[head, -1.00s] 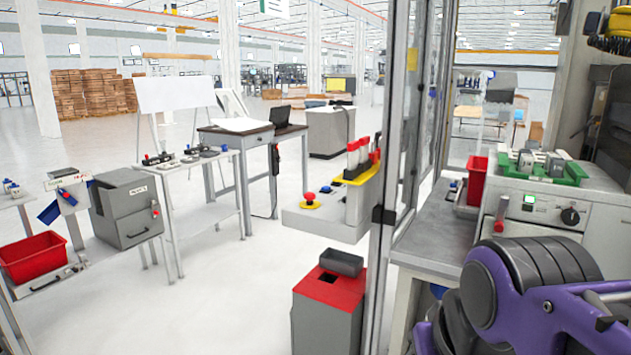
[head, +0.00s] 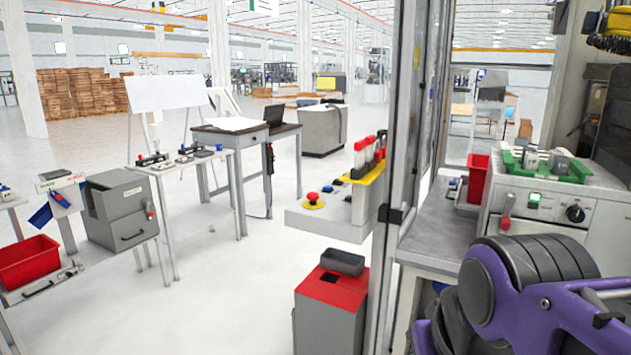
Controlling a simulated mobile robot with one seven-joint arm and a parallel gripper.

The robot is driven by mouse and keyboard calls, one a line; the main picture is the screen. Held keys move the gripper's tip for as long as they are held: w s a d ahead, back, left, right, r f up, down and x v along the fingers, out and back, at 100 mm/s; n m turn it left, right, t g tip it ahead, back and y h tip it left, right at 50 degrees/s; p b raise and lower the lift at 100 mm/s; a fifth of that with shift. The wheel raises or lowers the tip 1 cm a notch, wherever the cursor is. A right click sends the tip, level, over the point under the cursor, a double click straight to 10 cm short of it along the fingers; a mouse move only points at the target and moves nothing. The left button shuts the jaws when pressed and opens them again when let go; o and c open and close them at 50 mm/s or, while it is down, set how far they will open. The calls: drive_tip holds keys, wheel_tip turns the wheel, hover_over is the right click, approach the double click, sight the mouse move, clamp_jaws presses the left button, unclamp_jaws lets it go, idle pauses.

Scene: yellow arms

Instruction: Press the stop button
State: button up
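A red mushroom-shaped stop button (head: 312,197) on a yellow base sits on top of a light grey panel (head: 330,223) left of the glass partition. A small blue button (head: 327,189) is just behind it. My gripper is not in view. My purple and dark grey arm links (head: 530,290) fill the lower right, well apart from the button. Nothing covers the button.
A glass partition with a metal post (head: 392,200) stands between my arm and the button panel. A red-topped grey bin (head: 330,300) stands below the panel. A workbench (head: 440,240) is at the right. The floor at left centre is clear.

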clamp_jaws()
idle(1.4)
